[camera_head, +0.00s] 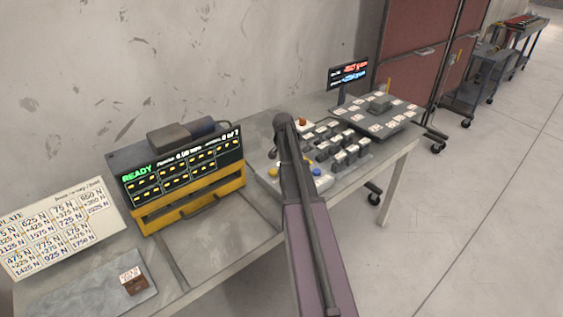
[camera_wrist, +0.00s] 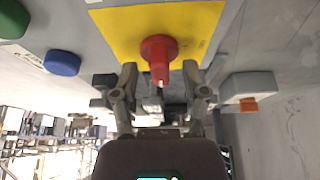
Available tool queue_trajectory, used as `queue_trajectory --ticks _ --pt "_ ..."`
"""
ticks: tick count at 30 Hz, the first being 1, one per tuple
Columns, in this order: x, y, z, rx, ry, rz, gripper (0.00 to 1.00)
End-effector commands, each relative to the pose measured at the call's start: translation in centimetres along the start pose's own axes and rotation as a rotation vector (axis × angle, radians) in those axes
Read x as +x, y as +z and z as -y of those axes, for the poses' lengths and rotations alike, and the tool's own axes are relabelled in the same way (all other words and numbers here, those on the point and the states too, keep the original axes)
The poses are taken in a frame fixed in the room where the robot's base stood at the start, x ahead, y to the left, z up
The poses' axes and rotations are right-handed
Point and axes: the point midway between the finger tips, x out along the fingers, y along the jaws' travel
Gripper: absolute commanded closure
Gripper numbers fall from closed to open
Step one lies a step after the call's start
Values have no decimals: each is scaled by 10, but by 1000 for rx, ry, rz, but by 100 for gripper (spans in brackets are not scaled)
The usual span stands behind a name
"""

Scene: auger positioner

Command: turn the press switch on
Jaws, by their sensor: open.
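In the wrist view, a red rotary knob (camera_wrist: 159,52) stands out from a yellow plate (camera_wrist: 112,32); it looks like the press switch, though no label is readable. My gripper (camera_wrist: 159,74) is open, with one finger on each side of the knob's lower end. Light gaps show between the fingers and the knob, and I see no clear contact. In the head view, my arm covers the red knob and most of my gripper.
A blue button (camera_wrist: 62,62) and a green button (camera_wrist: 12,18) sit left of the plate. A grey block with an orange part (camera_wrist: 248,104) is at right. In the head view, a READY display box (camera_head: 190,178) and several grey blocks (camera_head: 338,150) flank my arm.

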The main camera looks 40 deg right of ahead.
Motion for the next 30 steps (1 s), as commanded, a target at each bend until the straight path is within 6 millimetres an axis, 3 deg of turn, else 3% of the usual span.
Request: queue_trajectory --ticks 11,30 --pt "0 0 -1 -94 -39 -1 43" --pt "0 -1 -2 -439 -183 0 43"
